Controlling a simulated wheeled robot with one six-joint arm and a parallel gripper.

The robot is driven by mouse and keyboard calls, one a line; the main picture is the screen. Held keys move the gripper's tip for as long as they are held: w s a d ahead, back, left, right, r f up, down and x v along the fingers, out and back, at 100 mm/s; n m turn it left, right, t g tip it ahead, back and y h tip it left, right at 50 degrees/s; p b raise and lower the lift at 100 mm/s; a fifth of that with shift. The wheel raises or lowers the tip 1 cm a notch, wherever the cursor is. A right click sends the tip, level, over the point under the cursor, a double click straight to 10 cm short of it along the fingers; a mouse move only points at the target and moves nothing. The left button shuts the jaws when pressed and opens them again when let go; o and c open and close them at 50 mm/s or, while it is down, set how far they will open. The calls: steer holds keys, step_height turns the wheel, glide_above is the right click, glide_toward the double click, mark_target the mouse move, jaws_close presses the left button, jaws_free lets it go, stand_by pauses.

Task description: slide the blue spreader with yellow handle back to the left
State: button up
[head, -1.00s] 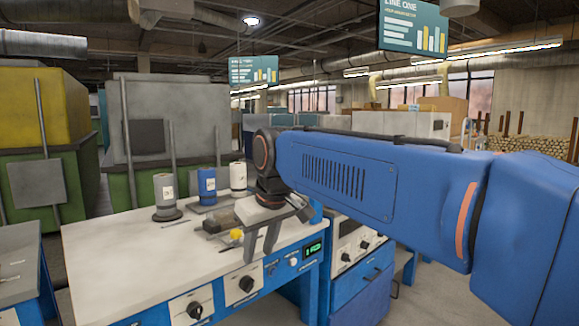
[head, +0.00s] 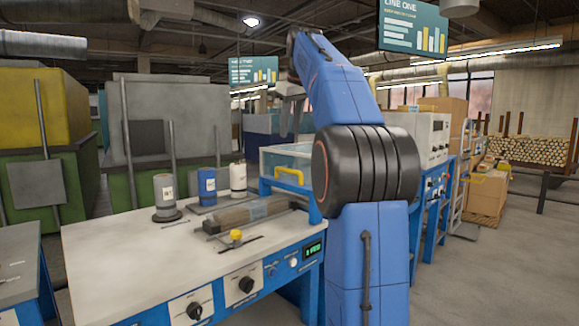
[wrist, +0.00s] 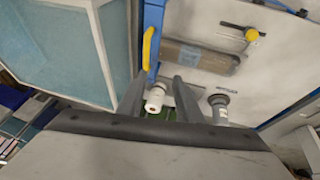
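The blue spreader (head: 314,213) with its yellow handle (head: 289,174) stands at the right end of the bench, beside a clear-sided box. In the wrist view the yellow handle (wrist: 148,48) is on the blue frame (wrist: 153,20), just beyond the left finger. My gripper (head: 291,135) is raised above the spreader with its fingers pointing down. In the wrist view my gripper (wrist: 159,76) has its fingers apart with nothing between the tips; it is open and does not touch the handle. My arm hides the spreader's right side in the head view.
A long wooden piece (head: 240,213) lies left of the spreader, with a yellow knob (head: 236,236) in front. A grey bottle (head: 164,188), a blue bottle (head: 207,184) and a white bottle (head: 238,179) stand behind. The left of the bench (head: 120,260) is clear.

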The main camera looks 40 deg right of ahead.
steer(key=d+r, duration=0.1)
steer(key=d, duration=0.2)
glide_toward(290, 170)
steer(key=x, duration=0.4)
steer(key=w+x, duration=0.1)
steer(key=x, duration=0.3)
steer(key=shift+d+r, duration=0.1)
steer(key=shift+d, duration=0.05)
jaws_close()
